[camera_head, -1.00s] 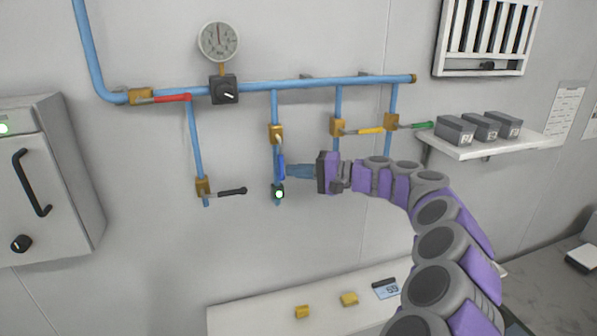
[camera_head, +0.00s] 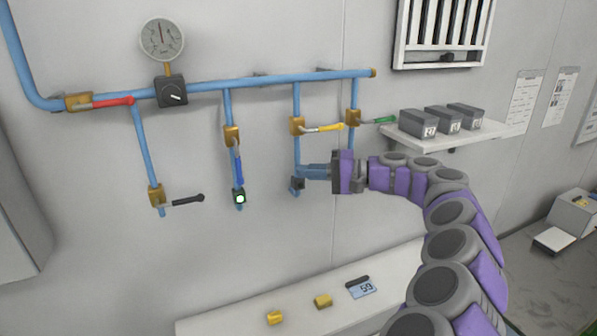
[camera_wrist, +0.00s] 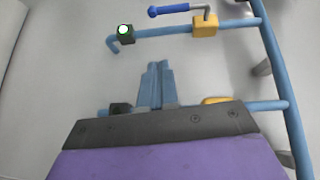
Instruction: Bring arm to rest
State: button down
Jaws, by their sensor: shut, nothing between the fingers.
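My gripper (camera_head: 306,172) is shut and empty, with its blue fingers pointing left in the head view. In that view it overlaps the lower part of the pipe branch with the yellow-handled valve (camera_head: 320,127); whether it touches the pipe I cannot tell. My purple and grey arm curves from the lower right up to the gripper. In the wrist view my gripper's fingers (camera_wrist: 155,84) lie together, pointing toward the branch with the blue-handled valve (camera_wrist: 170,9). That blue handle (camera_head: 239,168) hangs down along its pipe in the head view.
A blue pipe (camera_head: 205,88) with a gauge (camera_head: 161,39) and several valves runs along the wall. A shelf (camera_head: 480,137) with grey boxes is at right. Below, a white bench (camera_head: 240,315) bears two yellow blocks and a small display (camera_head: 362,288). The wall between is bare.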

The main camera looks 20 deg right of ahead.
jog(key=s+a+f+n+g+b, duration=0.1)
jog(key=s+a+n+g+b, duration=0.2)
jog(key=a, duration=0.5)
jog(key=s+a+f+n+g+b, duration=0.1)
jog(key=s+a+g, duration=0.25)
jog(key=a, duration=0.55)
jog(key=s+a+f+n+g+h+b, duration=0.2)
jog(key=s+a+f+h+b, duration=0.2)
jog(key=s+a+f, duration=0.55)
jog(key=s+d+f+g+h+b, duration=0.1)
jog(key=s+d+f+h+b, duration=0.2)
jog(key=s+f, duration=0.9)
jog(key=s+d+f+g+h+b, duration=0.1)
jog(key=s+d+f+h+b, duration=0.3)
jog(key=s+d+f+h, duration=0.3)
jog(key=shift+s+d+f+h, duration=0.3)
jog(key=shift+s+d+f, duration=0.5)
jog(key=shift+s+f, duration=2.6)
